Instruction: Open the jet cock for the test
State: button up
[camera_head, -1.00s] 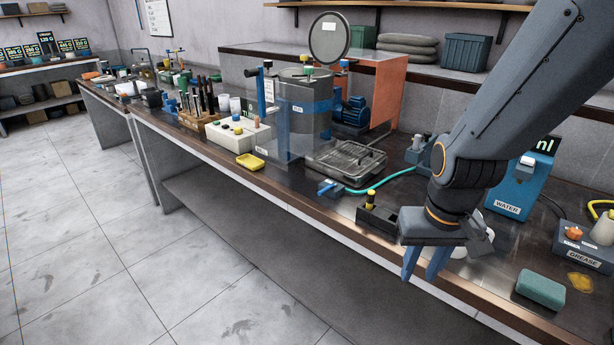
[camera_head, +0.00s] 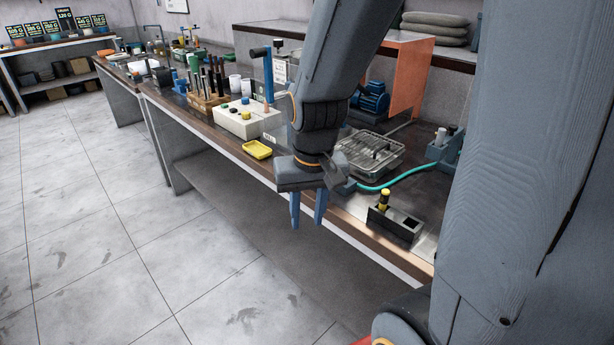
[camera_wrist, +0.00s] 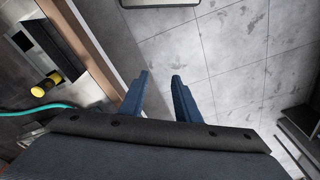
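My gripper (camera_head: 307,222) hangs fingers down in front of the bench's front edge, over the floor. Its two blue fingers are apart with nothing between them; the wrist view shows the same empty gap (camera_wrist: 160,78). A teal hose (camera_head: 390,184) runs along the bench top to a small blue fitting (camera_head: 346,187) beside my gripper, mostly hidden by it. I cannot tell for certain which part is the jet cock. The hose also shows at the left of the wrist view (camera_wrist: 38,110).
The floor (camera_head: 130,250) in front is clear.

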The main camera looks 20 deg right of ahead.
jog(key=w+d+r+m+b, duration=0.4)
jog(key=w+d+m, duration=0.75)
jog(key=d, duration=0.25)
jog(key=shift+t+y, duration=0.3)
jog(key=shift+y, duration=0.1)
jog(key=shift+w+a+f+p, duration=0.1)
jog(key=shift+w+f+p, duration=0.1)
jog(key=shift+f, duration=1)
jog(key=shift+w+f+p, duration=0.15)
jog(key=shift+f+p, duration=0.05)
jog(key=shift+f, duration=0.95)
jog(key=shift+w+a+f+p, duration=0.1)
jog(key=shift+w+f+p, duration=0.1)
jog(key=shift+f, duration=1)
grip_shut()
